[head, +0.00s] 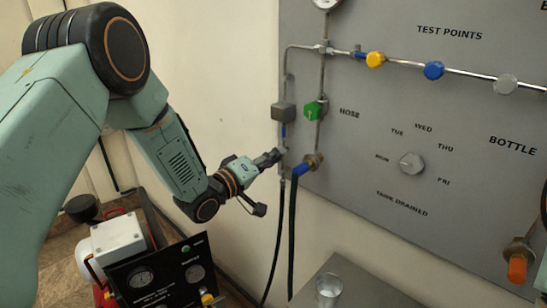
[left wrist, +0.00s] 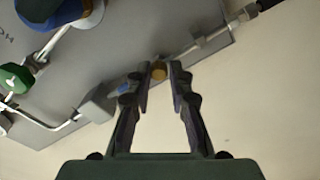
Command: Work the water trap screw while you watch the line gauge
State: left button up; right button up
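The water trap is a grey block (head: 284,112) on the thin pipe at the panel's left edge, with a short blue piece below it. In the left wrist view the grey block (left wrist: 97,103) and a small brass screw (left wrist: 159,70) show. My left gripper (head: 277,157) is just below the trap in the head view and hides the screw there. In the left wrist view its fingers (left wrist: 160,76) stand apart, one on each side of the screw, with visible gaps. The line gauge (head: 326,3) is mostly cut off at the top edge. My right gripper is out of view.
A green knob (head: 313,110) and a blue-handled valve (head: 301,170) sit close right of the gripper. A black hose (head: 275,240) hangs below. Yellow (head: 375,60) and blue (head: 433,70) knobs line the upper pipe. A glass (head: 329,290) stands on a grey surface below.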

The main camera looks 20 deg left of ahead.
pick_arm(q)
jog(key=o, duration=0.4)
jog(key=shift+s, duration=0.1)
jog(key=v, duration=1.2)
jog(key=shift+a+r, duration=0.1)
